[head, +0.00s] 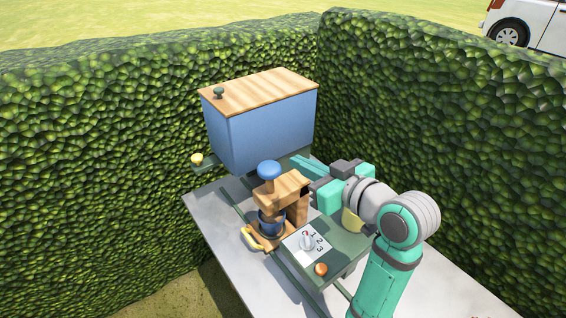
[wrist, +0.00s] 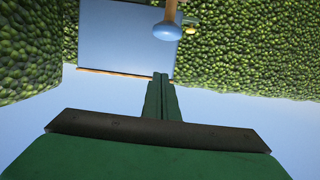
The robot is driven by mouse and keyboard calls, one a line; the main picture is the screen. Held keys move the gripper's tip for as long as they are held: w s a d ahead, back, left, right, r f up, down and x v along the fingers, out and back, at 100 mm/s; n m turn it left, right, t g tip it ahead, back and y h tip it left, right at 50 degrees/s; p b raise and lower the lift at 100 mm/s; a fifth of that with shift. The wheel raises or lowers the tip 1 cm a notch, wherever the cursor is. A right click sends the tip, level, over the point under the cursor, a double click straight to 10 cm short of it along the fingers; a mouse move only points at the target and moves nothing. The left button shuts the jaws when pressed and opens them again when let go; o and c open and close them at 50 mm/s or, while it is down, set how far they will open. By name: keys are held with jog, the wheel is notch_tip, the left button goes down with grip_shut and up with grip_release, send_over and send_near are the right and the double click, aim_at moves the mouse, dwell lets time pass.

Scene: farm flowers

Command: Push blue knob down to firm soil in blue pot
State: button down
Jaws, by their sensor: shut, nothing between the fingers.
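The blue knob (head: 269,169) tops a wooden press (head: 286,190) on the table. The blue pot (head: 270,222) stands upright on the press base, under the wooden arm. The soil in it is hidden. My gripper (head: 295,161) is shut and empty, to the right of the knob and apart from it, in front of the blue bin. In the wrist view the shut fingers (wrist: 161,77) point toward the bin, and the blue knob (wrist: 167,31) shows just beyond their tips, upside down.
A blue bin (head: 262,135) with a wooden lid (head: 262,92) stands behind the press. A panel (head: 307,242) numbered 1 to 3 with a dial and an orange button (head: 321,269) are in front. A yellow handle (head: 252,238) is at the press base. Hedges (head: 110,150) enclose the table.

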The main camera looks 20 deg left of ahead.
send_over(277, 173)
jog(key=shift+s+f, duration=0.2)
jog(key=shift+f, duration=1)
notch_tip(277, 173, down, 3)
jog(key=shift+w+f, duration=0.1)
jog(key=shift+f, duration=0.35)
jog(key=shift+w, duration=0.1)
